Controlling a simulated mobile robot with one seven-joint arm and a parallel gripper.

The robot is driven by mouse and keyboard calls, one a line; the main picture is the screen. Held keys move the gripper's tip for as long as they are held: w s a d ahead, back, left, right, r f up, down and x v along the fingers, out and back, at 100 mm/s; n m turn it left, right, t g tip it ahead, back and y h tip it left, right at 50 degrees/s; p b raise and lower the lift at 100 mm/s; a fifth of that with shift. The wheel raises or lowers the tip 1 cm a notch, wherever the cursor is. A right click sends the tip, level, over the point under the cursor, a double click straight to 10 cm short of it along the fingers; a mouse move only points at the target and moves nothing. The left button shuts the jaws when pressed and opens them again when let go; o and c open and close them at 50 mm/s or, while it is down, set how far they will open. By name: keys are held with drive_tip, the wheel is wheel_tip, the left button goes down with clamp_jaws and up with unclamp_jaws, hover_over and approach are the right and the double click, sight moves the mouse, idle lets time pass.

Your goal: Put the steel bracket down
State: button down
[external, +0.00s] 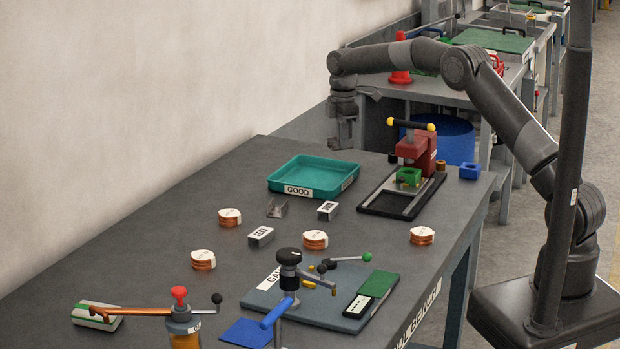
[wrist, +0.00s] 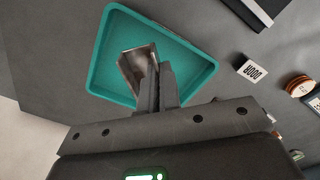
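My gripper (external: 346,142) is held high above the far end of the bench in the external view. In the wrist view my gripper's fingers (wrist: 159,90) are close together on a wall of a steel bracket (wrist: 137,64), a grey angled piece. The bracket appears above the teal tray (wrist: 100,78), clear of its rim. The tray also shows in the external view, where its front carries a GOOD label (external: 298,190). Another grey bracket (external: 277,208) lies on the bench just in front of the tray.
Labelled blocks (external: 260,237) and several copper coils (external: 315,240) lie in front of the tray. A red press (external: 416,148) stands to its right. A gauge plate (external: 330,315) with a clamp is nearer. The bench left of the tray is clear.

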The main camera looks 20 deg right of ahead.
drive_tip(key=a+f, duration=0.1)
drive_tip(key=a, duration=0.2)
drive_tip(key=a+f, duration=0.2)
drive_tip(key=a, duration=0.1)
drive_tip(key=a+f, duration=0.2)
drive_tip(key=a, duration=0.1)
drive_tip(key=shift+w+f, duration=0.2)
drive_tip(key=shift+w, duration=0.15)
drive_tip(key=shift+f, duration=2.05)
drive_tip(key=shift+f, duration=0.15)
drive_tip(key=c, duration=1.6)
unclamp_jaws()
drive_tip(key=shift+c, duration=0.2)
wheel_tip(320, 180, up, 12)
drive_tip(key=shift+r, duration=0.2)
drive_tip(key=shift+r, duration=0.1)
